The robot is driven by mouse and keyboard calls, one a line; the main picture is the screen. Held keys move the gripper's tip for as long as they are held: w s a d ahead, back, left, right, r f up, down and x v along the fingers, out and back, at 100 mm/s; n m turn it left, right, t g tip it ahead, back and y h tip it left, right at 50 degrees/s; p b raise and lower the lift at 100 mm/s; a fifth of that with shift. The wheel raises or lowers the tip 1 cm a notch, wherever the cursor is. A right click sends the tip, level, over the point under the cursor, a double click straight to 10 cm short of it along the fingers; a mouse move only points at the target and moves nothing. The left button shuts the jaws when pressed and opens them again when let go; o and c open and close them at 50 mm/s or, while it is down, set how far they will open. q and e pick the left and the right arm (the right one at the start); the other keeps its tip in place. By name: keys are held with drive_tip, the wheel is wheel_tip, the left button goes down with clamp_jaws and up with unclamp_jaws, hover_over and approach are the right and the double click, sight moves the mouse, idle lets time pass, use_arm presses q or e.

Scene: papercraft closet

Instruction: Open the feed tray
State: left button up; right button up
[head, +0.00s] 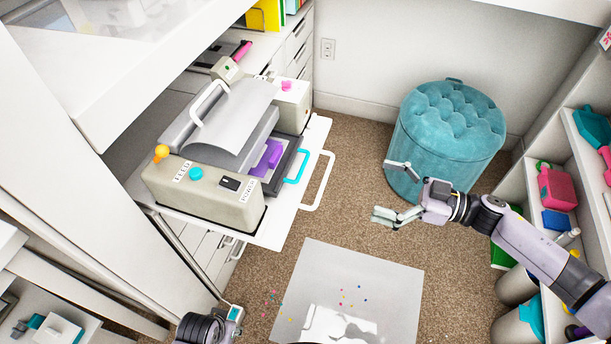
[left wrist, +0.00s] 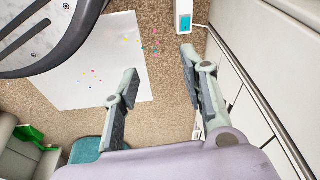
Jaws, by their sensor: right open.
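A beige machine (head: 215,200) labelled FEED and POWER sits on the pulled-out white shelf at the left. It has a yellow-knobbed lever (head: 161,152), a teal button (head: 196,173) and a curved grey panel (head: 238,115) with a white handle. A dark tray with a teal handle (head: 298,166) juts from its right side, carrying a purple piece (head: 268,156). I cannot tell which part is the feed tray. My right gripper (head: 393,190) is open and empty, right of the machine, before the ottoman. My left gripper (left wrist: 158,62) is open and empty above the floor.
A teal ottoman (head: 450,125) stands at the back. A white sheet (head: 385,290) with coloured confetti lies on the carpet. Shelves (head: 515,190) with craft items line the right side. The shelf's white loop handle (head: 321,180) sticks out. A white-and-teal box (left wrist: 183,17) sits near the left gripper's view top.

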sight(303, 166)
drive_tip(key=x, duration=1.6)
drive_tip(key=shift+a, duration=0.15)
use_arm(q)
drive_tip(key=shift+w+r+b, duration=0.15)
drive_tip(key=shift+w+r, duration=0.1)
drive_tip(key=shift+r, duration=0.5)
drive_tip(key=shift+w+r+b, duration=0.15)
drive_tip(key=shift+w+r, duration=0.05)
drive_tip(key=shift+r, duration=0.5)
use_arm(e)
drive_tip(key=shift+w+a, duration=0.15)
drive_tip(key=shift+a, duration=0.4)
drive_tip(key=shift+c, duration=0.4)
drive_tip(key=c, duration=1.6)
